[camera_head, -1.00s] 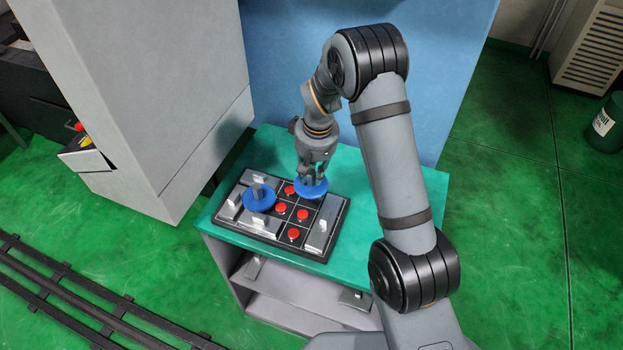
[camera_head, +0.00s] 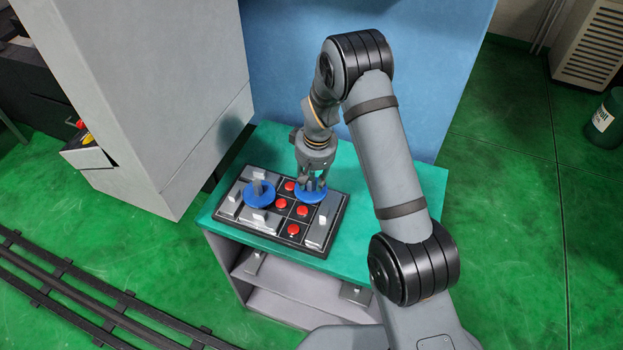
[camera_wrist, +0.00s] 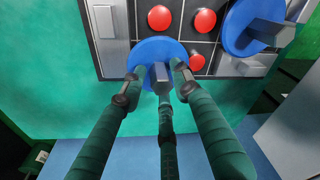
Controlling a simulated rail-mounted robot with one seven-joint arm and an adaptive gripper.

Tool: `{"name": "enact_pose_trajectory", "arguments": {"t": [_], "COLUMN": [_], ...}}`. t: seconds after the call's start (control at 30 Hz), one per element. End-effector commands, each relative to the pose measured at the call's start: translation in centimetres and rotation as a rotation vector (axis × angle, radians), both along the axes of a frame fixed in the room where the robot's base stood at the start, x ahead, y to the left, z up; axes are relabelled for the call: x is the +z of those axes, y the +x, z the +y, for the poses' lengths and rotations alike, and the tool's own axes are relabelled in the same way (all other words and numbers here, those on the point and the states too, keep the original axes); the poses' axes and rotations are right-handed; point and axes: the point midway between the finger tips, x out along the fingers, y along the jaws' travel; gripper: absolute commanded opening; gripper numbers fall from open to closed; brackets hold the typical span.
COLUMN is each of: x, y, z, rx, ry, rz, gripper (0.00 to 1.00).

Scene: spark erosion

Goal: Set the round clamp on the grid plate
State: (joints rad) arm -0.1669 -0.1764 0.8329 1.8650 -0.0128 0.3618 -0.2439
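One round clamp, a blue disc with a grey knob, lies on the back right part of the black grid plate in the head view (camera_head: 311,197). It also shows in the wrist view (camera_wrist: 146,50). My gripper (camera_head: 313,184) is right above this disc. In the wrist view its dark green fingers (camera_wrist: 158,84) stand around the knob, with visible gaps at the side fingers; the gripper looks open. Contact at the lower finger is unclear. The grid plate (camera_head: 337,221) lies on the teal table top. A second blue disc with a grey knob (camera_head: 259,195) sits on its left part.
Several red buttons (camera_head: 292,229) and grey blocks with pale handles (camera_head: 318,231) occupy other cells of the plate. The teal table top (camera_head: 345,262) is bare around the plate. A tall grey cabinet (camera_head: 150,90) stands at left and a blue panel (camera_head: 290,60) behind.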

Motion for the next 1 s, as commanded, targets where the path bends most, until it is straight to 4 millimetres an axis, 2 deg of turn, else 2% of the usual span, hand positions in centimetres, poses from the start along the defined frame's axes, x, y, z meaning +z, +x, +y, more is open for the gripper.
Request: {"name": "enact_pose_trajectory", "arguments": {"t": [0.13, 0.4, 0.57, 0.67, 1.0], "x": [0.0, 0.1, 1.0, 2.6, 9.7], "y": [0.0, 0.0, 0.1, -0.1, -1.0], "z": [0.0, 0.0, 0.0, -0.1, -0.6], "rx": [0.000, 0.000, 0.001, 0.001, 0.001], "ry": [0.000, 0.000, 0.002, 0.002, 0.001], "rz": [0.000, 0.000, -0.004, -0.006, -0.006], "gripper": [0.41, 0.41, 0.41, 0.41, 0.41]}}
